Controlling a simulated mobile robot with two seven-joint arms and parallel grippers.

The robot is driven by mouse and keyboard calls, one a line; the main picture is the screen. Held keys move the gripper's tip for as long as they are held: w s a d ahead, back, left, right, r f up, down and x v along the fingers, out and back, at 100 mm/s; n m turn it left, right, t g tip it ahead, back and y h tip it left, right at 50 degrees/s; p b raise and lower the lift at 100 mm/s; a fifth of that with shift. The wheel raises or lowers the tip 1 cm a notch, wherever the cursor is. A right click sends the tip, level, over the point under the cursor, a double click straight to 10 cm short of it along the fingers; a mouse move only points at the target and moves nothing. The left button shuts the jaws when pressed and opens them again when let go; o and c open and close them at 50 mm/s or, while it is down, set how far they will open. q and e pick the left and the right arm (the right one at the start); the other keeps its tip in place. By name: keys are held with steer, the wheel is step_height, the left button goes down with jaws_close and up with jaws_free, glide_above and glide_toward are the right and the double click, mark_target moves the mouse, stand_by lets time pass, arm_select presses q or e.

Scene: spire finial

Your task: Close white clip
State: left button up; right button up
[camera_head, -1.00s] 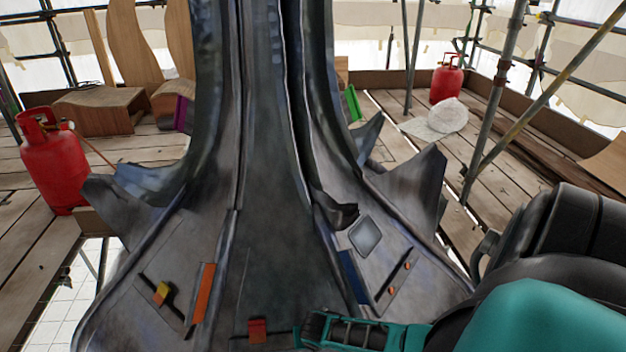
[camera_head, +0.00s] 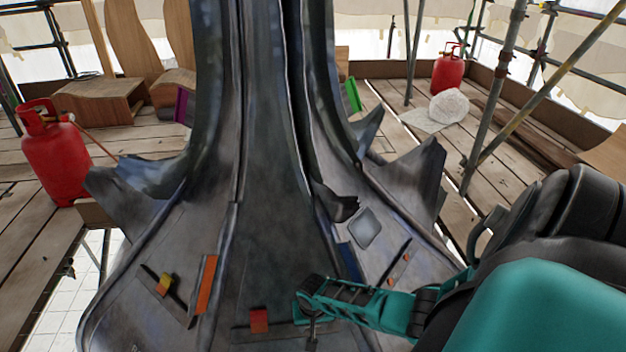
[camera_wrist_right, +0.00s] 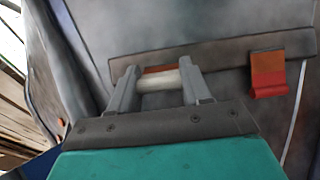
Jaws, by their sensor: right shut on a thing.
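A small white piece (camera_wrist_right: 158,82), which looks like the white clip, sits between the two grey fingers of my right gripper (camera_wrist_right: 160,72) in the right wrist view. The fingers are shut on it from both sides. It lies at a dark bar (camera_wrist_right: 225,48) on the metal surface, with a thin orange strip just behind it. In the head view my right gripper (camera_head: 312,338) points down at the front of the spire base; the white piece cannot be made out there. My left gripper is not in view.
A red clip (camera_head: 259,320) sits beside my right gripper and also shows in the right wrist view (camera_wrist_right: 268,76). Orange (camera_head: 206,284) and yellow (camera_head: 164,284) clips are further left. The tall dark spire (camera_head: 270,150) rises behind. Red gas bottles (camera_head: 55,160) and scaffold poles stand around.

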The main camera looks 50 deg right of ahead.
steer(key=shift+w+d+g+y+b, duration=0.25)
steer(key=shift+w+g+y+b, duration=0.15)
steer(key=shift+g+y+b, duration=0.35)
steer(key=shift+w+d+r+g+y, duration=0.1)
steer(key=shift+w+g+y, duration=0.05)
steer(key=shift+g+y, duration=0.25)
steer(key=shift+w+g+b, duration=0.1)
steer(key=shift+g+b, duration=0.2)
steer(key=shift+g, duration=0.05)
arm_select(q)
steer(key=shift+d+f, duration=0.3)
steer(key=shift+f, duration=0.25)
arm_select(e)
steer(key=shift+d, duration=0.1)
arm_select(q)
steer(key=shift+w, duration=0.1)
arm_select(e)
steer(key=shift+w+d+y, duration=0.1)
steer(key=shift+y, duration=0.15)
steer(key=o, duration=1.1)
steer(key=shift+c, duration=0.2)
steer(key=shift+r, duration=0.1)
